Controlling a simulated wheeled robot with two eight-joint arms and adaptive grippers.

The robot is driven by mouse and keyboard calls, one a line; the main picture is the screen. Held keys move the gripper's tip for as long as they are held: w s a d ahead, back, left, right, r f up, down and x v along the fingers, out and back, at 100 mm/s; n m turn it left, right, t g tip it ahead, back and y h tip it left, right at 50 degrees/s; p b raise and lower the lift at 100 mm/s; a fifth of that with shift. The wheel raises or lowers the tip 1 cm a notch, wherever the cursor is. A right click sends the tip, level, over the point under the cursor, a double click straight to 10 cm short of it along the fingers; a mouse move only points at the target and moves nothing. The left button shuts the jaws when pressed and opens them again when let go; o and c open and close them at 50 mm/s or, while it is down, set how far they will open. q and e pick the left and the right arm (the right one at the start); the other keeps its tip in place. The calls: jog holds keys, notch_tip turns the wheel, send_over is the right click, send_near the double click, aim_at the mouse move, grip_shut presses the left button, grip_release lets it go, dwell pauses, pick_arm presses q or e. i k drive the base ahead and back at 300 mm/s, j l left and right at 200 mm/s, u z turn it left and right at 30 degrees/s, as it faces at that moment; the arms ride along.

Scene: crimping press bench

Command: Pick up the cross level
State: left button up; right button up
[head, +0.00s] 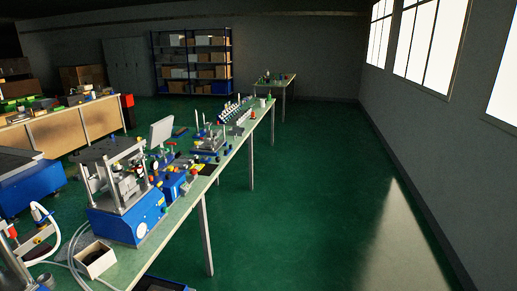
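I cannot make out a cross level for certain; many small items on the long workbench (226,151) are too small to tell apart. The bench runs from the lower left toward the back middle. A blue press (128,216) with a metal frame stands on its near part. Neither of my grippers shows in the head view.
A small open box (96,260) and pale hoses lie at the bench's near end. A monitor (161,131) stands behind the press. A wooden counter (62,133) is at left, shelves (192,62) at the back. The green floor (310,190) right of the bench is clear.

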aim_at(197, 165)
jog(key=i+u, duration=0.1)
jog(key=i, duration=0.55)
jog(key=i+l, duration=0.15)
jog(key=i, duration=0.5)
jog(key=i+u, duration=0.15)
jog(key=i, duration=0.55)
jog(key=l, duration=0.1)
